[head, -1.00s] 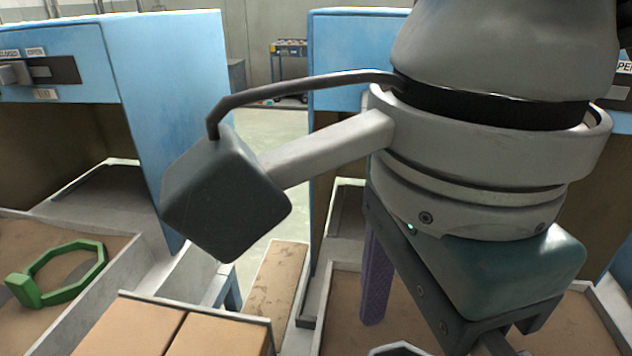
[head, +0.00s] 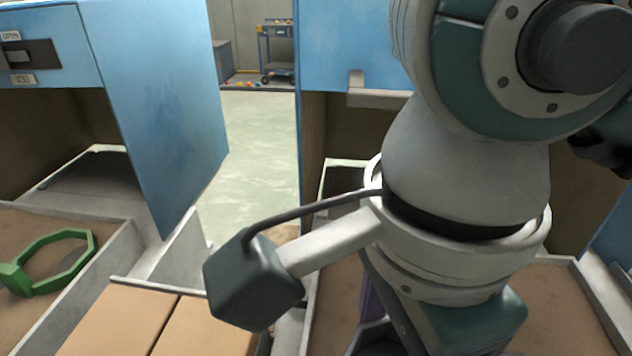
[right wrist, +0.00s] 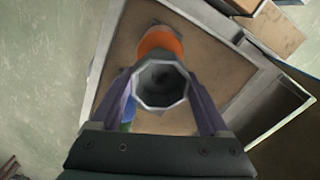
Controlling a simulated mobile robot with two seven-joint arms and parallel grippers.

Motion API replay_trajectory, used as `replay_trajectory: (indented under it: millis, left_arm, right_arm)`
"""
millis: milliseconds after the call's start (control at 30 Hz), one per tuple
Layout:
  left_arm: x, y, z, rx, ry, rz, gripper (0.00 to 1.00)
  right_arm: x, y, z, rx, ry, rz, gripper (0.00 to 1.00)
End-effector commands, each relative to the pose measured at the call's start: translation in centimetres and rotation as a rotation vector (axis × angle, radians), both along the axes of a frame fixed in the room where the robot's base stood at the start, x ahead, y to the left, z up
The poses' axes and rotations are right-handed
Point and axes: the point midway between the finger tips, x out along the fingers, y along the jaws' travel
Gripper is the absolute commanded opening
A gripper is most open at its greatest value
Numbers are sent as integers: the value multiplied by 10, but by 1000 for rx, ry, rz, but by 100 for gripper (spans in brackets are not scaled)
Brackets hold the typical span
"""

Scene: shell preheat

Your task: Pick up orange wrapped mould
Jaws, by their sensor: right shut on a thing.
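In the right wrist view my right gripper (right wrist: 161,88) is shut on a grey, hollow, eight-sided mould (right wrist: 160,101), with a purple finger on each side of its open mouth. An orange band (right wrist: 158,42) shows just beyond the mouth and appears to belong to the same mould. In the head view my right forearm hides most of this gripper. Only part of a purple finger (head: 371,304) and a bit of dark grey rim show low in the picture. My left gripper is not in view.
The mould is over a brown-floored tray with pale walls (right wrist: 98,75). A small blue and green thing (right wrist: 128,116) shows beside the left finger. A green eight-sided ring (head: 88,244) lies in the left tray. Blue cabinets (head: 165,110) stand behind, with clear floor between them.

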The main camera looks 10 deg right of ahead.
Motion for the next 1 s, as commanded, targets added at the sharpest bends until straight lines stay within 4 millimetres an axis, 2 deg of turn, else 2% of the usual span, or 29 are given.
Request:
replay_trajectory:
  millis: [67, 433, 867, 1000]
  left_arm:
    - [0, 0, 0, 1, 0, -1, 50]
    - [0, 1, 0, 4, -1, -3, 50]
    - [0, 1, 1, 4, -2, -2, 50]
    - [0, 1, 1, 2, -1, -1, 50]
  right_arm:
    - [0, 0, 0, 0, 0, 0, 42]
    - [0, 0, 1, 1, 0, 0, 0]
    - [1, 0, 2, 2, -2, 0, 0]
    - [1, 1, 8, 2, -3, 0, 0]
